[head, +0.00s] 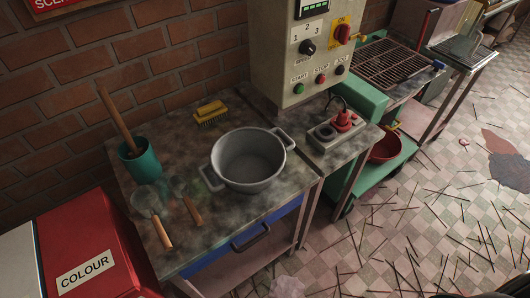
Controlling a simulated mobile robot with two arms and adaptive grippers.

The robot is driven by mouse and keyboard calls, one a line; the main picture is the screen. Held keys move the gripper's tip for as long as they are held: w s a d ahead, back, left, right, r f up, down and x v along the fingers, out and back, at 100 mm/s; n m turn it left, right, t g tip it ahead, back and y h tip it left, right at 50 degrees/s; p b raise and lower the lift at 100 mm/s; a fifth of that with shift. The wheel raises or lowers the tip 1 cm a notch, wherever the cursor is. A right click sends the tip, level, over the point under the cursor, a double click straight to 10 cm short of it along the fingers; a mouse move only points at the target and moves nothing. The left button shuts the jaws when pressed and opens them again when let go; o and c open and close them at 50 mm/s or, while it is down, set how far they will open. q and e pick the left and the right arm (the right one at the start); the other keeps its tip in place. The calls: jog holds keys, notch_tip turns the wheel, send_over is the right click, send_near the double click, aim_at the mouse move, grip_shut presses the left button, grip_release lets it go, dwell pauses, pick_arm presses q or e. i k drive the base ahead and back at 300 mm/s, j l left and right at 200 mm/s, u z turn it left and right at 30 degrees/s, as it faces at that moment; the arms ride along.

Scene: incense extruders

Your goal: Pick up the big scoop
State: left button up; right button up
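Two scoops with wooden handles lie side by side on the dark worktop (212,235) in the head view. The left scoop (162,233) looks larger, with a wide, pale, see-through bowl (143,204). The right scoop (193,211) looks smaller, and its bowl lies below the teal cup. Both bowls point away toward the wall, and both handles point toward the front edge. Neither of my grippers is in view.
A teal cup (146,166) with a wooden stick stands behind the scoops. A grey pot (248,160) stands to their right. A yellow brush (210,112) lies at the back. A red COLOUR bin (95,245) stands at left. Incense sticks litter the floor.

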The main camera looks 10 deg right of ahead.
aim_at(147, 200)
jog(key=z, duration=0.15)
jog(key=u, duration=2.6)
jog(key=z, duration=1.6)
jog(key=k, duration=0.35)
